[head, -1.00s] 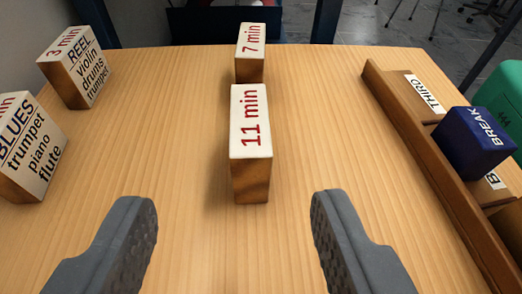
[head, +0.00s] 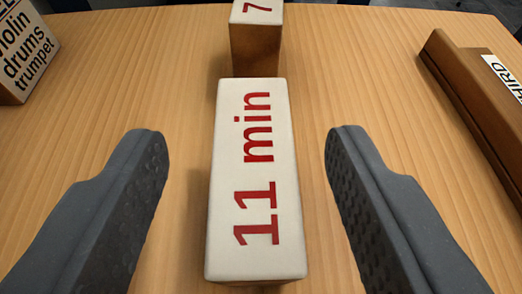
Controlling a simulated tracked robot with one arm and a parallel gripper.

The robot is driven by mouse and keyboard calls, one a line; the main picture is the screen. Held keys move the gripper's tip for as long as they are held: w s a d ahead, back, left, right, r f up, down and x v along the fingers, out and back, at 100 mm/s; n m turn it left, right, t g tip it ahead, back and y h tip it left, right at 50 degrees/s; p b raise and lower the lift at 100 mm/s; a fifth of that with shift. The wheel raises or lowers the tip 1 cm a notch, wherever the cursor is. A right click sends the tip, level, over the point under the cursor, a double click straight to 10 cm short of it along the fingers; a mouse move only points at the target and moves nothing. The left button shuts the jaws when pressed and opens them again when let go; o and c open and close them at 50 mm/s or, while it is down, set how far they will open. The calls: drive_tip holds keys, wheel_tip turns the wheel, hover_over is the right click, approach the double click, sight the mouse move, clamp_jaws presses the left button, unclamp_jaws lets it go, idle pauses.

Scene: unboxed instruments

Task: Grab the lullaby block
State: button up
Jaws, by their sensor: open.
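A white-topped wooden block marked "11 min" (head: 255,175) in red stands on the table between the fingers of my gripper (head: 248,145). My gripper is open, with a finger on each side and a visible gap to the block on both sides. Behind it stands another block (head: 256,45), its top showing a red "7". At the upper left is a block (head: 24,55) with "violin, drums, trumpet" on its face.
A brown wooden rack (head: 470,95) with a label partly reading "THIRD" (head: 508,78) runs along the right side. The wooden table (head: 370,60) is bare between the middle blocks and the rack.

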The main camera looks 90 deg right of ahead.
sight(253, 182)
drive_tip(key=shift+x, duration=1.55)
drive_tip(key=shift+s+a+f, duration=0.1)
drive_tip(key=c, duration=1.1)
